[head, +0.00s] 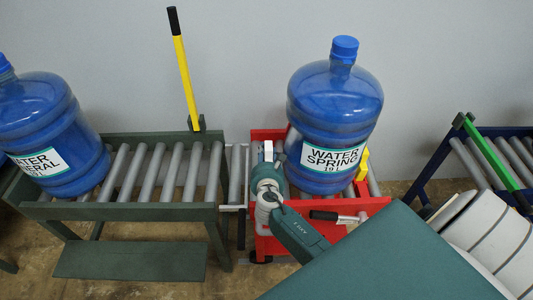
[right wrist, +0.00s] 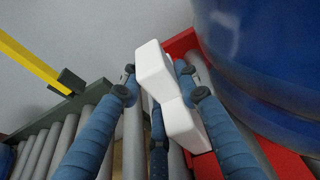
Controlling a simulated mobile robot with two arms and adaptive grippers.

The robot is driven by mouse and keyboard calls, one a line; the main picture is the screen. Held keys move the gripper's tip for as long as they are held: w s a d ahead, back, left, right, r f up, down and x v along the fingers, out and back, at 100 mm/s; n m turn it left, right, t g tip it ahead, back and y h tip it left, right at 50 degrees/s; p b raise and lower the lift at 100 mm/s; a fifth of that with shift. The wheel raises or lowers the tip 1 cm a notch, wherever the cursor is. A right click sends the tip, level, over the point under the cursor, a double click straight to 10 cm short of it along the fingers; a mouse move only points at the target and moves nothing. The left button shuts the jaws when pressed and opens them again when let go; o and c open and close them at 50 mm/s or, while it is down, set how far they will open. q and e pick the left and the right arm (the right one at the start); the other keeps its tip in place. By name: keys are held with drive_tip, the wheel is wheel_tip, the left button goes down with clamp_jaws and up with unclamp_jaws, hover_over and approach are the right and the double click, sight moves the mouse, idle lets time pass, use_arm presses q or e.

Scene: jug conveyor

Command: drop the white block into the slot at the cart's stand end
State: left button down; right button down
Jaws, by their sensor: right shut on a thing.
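The white block (right wrist: 155,72) is stepped in shape and sits between the blue fingers of my right gripper (right wrist: 160,84) in the right wrist view. In the head view my right gripper (head: 266,170) is shut on the white block (head: 268,150), at the left end of the red cart (head: 372,207). This end faces the green roller stand (head: 130,212). The block is over or at the cart's end, and I cannot tell its height. The slot is hidden behind the gripper and block. My left gripper is not in view.
A large blue water jug (head: 335,110) stands on the cart, close right of my gripper. Another jug (head: 55,125) stands on the green stand. A yellow lever (head: 184,80) rises from the stand's right end. A blue-framed conveyor (head: 440,165) with a green bar is at right.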

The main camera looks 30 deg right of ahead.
drive_tip(key=shift+f+b, duration=0.5)
drive_tip(key=shift+f, duration=0.25)
drive_tip(key=shift+d+f+b, duration=0.25)
drive_tip(key=shift+f+b, duration=0.5)
drive_tip(key=shift+f, duration=0.1)
drive_tip(key=shift+s+f, duration=0.1)
drive_tip(key=c, duration=1.2)
unclamp_jaws()
